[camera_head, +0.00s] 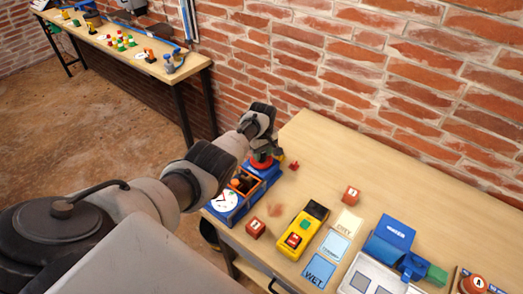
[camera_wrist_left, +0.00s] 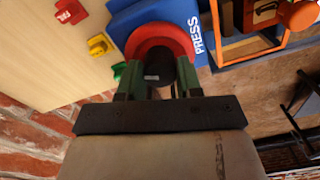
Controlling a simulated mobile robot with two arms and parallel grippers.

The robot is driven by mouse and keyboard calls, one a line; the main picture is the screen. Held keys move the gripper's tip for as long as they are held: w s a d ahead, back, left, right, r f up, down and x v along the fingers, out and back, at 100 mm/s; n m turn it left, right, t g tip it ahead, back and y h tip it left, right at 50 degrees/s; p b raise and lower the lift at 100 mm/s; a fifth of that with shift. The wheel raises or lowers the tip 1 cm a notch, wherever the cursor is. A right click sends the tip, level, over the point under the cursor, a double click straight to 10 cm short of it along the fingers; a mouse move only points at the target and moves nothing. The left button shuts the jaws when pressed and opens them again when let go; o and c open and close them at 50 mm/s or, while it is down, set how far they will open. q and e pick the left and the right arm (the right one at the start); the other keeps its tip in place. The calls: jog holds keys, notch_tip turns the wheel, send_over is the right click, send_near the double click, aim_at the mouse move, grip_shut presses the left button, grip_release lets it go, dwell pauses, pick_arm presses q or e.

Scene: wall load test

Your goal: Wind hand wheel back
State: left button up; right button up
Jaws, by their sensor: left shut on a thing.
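The hand wheel (camera_wrist_left: 143,38) is a red ring on a blue press body (camera_wrist_left: 203,20) marked PRESS. In the wrist view, my left gripper (camera_wrist_left: 158,75) reaches the near side of the wheel with its two green fingers. It is shut on a dark round handle (camera_wrist_left: 158,66) at the wheel, between the fingers. In the head view, my left gripper (camera_head: 265,148) points down over the red wheel (camera_head: 262,164) at the back of the blue press. The gripper partly covers the wheel there. My right gripper is not in view.
An open orange-framed box (camera_head: 244,183) and a white dial (camera_head: 223,201) are at the press. A red piece (camera_head: 294,166) lies right of the wheel. A yellow device (camera_head: 300,230) and blue cards (camera_head: 334,246) lie nearer. The brick wall (camera_head: 390,80) stands behind; the back of the table is clear.

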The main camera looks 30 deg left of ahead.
aim_at(262, 153)
pick_arm(q)
jog(key=n, duration=0.5)
jog(key=shift+r+p, duration=0.1)
jog(key=shift+p, duration=0.2)
jog(key=shift+w, duration=0.1)
dwell(0.3)
jog(key=o, duration=0.9)
jog(key=shift+o, duration=0.2)
jog(key=shift+r, duration=0.35)
notch_tip(262, 153, up, 3)
jog(key=shift+f+p, duration=0.15)
jog(key=shift+p, duration=0.85)
notch_tip(262, 153, up, 7)
